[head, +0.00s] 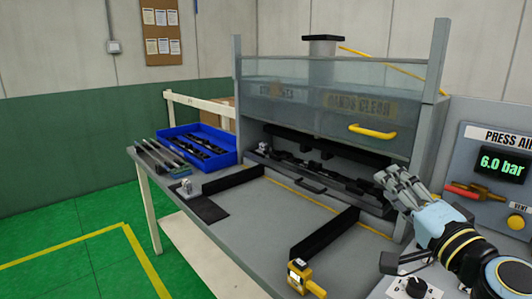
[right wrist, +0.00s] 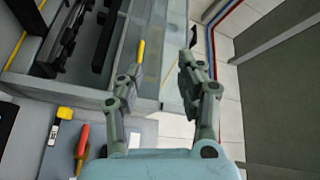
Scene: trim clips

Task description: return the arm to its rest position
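My right gripper (head: 402,187) is raised at the right of the head view, in front of the press's right post. It also shows in the right wrist view (right wrist: 160,75), with its two fingers spread and nothing between them. It appears to hold nothing and to be apart from the bench. My left gripper is not in the head view.
The grey press (head: 335,135) has a clear guard with a yellow handle (head: 372,132). The air panel (head: 490,150), reading 6.0 bar, is close to my right arm. A blue tray (head: 222,141) of dark parts, black rails (head: 325,233) and a yellow device (head: 301,277) are on the bench. Its middle is clear.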

